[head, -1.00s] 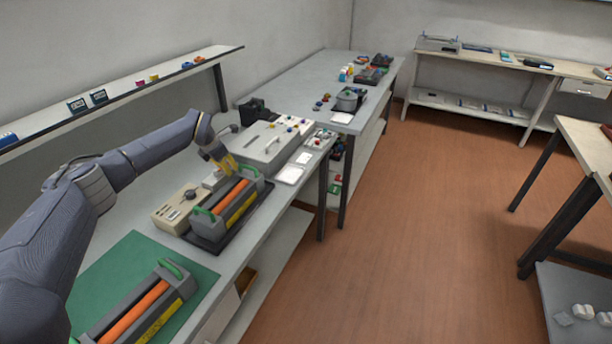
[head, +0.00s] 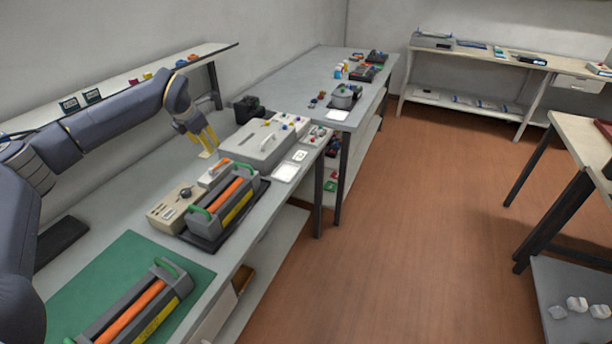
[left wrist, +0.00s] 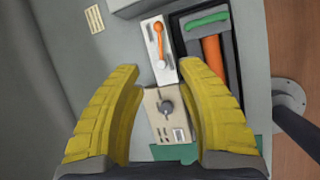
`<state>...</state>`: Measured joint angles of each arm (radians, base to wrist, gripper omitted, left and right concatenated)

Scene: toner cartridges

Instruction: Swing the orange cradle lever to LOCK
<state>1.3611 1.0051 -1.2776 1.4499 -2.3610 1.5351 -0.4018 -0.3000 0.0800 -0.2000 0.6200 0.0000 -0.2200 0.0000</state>
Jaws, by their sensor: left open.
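The orange lever (left wrist: 159,40) sits on a small white plate (left wrist: 167,74) beside the cradle. In the left wrist view it points nearly straight along the plate; any lettering is too small to read. In the head view the white plate (head: 213,174) is small and the lever is hard to make out. A grey cartridge with an orange roller (head: 232,192) and green handles lies in the black cradle tray (head: 208,245). My left gripper (head: 208,156) has yellow fingers, open and empty, above and behind the plate. In the left wrist view the gripper (left wrist: 160,68) frames the plate between its fingertips.
A beige box with a dark knob (head: 174,208) stands next to the plate. A grey case (head: 262,146) stands just beyond. A second cartridge (head: 140,308) lies on the green mat (head: 120,262) nearer me. A wall shelf (head: 120,92) runs behind the arm.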

